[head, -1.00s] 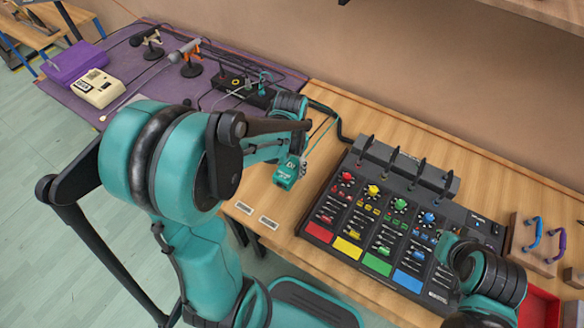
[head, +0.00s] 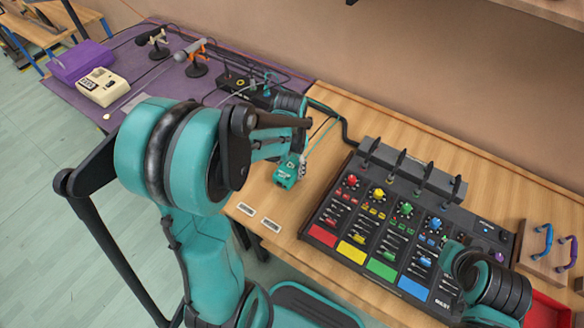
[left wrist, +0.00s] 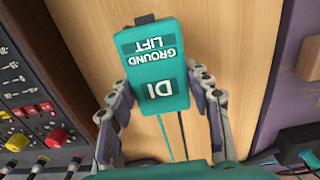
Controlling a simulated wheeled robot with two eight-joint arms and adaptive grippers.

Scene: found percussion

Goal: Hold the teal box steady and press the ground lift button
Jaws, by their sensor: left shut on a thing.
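The teal box (head: 286,174), marked GROUND LIFT and DI, is at the left part of the wooden table, with a cable running from it. In the left wrist view the teal box (left wrist: 154,72) sits between the two fingers of my left gripper (left wrist: 160,98), which is shut on it. A small dark nub (left wrist: 144,19) sticks out of the box's far end; I cannot tell if it is the button. My right gripper (head: 450,254) is at the lower right, over the mixer's right side; its jaws cannot be made out.
A black mixer (head: 330,208) with coloured knobs and pads fills the middle of the wooden table (head: 262,192). Purple cloth at the left bears a cream device (head: 103,86), a purple box (head: 80,61) and microphones on stands. A red tray (head: 545,308) is at the lower right.

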